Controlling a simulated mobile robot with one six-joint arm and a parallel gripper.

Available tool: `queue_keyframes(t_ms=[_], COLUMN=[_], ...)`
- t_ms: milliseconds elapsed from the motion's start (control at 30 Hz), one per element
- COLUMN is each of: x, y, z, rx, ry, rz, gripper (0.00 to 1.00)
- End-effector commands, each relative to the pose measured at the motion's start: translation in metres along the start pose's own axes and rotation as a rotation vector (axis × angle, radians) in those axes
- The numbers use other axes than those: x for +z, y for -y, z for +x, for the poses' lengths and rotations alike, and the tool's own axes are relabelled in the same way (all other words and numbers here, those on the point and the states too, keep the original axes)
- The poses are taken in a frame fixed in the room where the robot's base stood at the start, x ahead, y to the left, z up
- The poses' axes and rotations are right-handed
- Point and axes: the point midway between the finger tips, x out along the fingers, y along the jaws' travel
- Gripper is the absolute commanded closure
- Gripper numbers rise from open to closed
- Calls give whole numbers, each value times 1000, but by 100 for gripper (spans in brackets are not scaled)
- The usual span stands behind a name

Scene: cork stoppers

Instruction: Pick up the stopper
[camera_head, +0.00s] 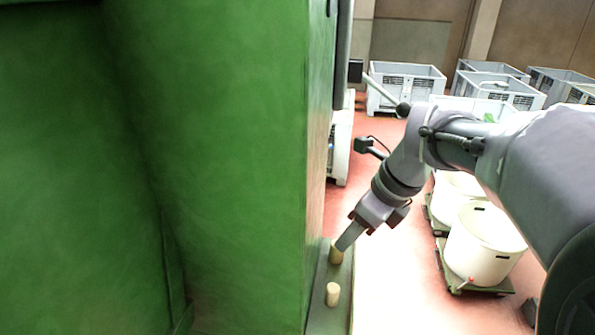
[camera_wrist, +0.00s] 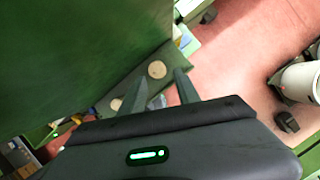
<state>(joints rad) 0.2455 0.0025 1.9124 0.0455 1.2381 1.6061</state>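Two pale cork stoppers stand on a narrow green ledge (camera_head: 318,318) beside a large green wall. In the head view, one stopper (camera_head: 334,256) is at my gripper's tip and partly hidden by it; the other stopper (camera_head: 332,294) stands nearer the camera. My gripper (camera_head: 343,245) reaches down at a slant from the right. In the wrist view, my gripper (camera_wrist: 160,77) is open with two dark fingers apart. One round stopper top (camera_wrist: 156,69) shows between and just beyond the fingertips; another (camera_wrist: 116,104) lies left of the left finger. I cannot tell whether a finger touches a stopper.
The tall green wall (camera_head: 220,150) rises close to the left of my gripper. White tubs (camera_head: 484,250) on low dollies stand at right. Grey crates (camera_head: 405,85) stand at the back. Red floor (camera_head: 390,280) is open right of the ledge.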

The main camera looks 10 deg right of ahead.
Motion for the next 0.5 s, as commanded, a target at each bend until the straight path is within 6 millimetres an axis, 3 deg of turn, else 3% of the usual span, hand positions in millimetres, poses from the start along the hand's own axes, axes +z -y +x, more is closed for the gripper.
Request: queue_keyframes(t_ms=[167,333,500], x=[0,0,1], y=[-2,-4,-4], z=[22,57,65], rx=[2,4,0], ry=[-1,-3,-1], rz=[-2,-2,-2], gripper=[61,61,61])
